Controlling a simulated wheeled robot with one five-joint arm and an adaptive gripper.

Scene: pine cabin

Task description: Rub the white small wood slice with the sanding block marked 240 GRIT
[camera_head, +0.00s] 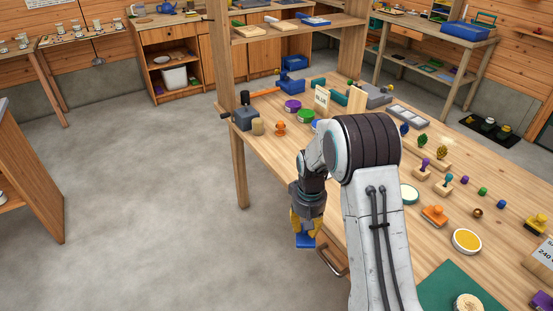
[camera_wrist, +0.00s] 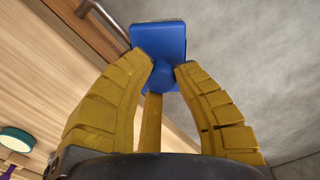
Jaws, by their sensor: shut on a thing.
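My gripper (camera_head: 306,226) hangs beside the front edge of the workbench, over the floor. Its yellow fingers are shut on the round knob of a blue block (camera_head: 305,241). The blue block (camera_wrist: 158,38) also shows between the fingertips in the wrist view; no marking on it can be read. A sign reading partly "240" (camera_head: 545,253) is cut off at the right edge. A pale round wood slice (camera_head: 468,304) lies on a green mat (camera_head: 440,287) at the bottom right, partly cut off by the frame.
A drawer handle (camera_head: 332,262) is just below my gripper. The floor at left is clear.

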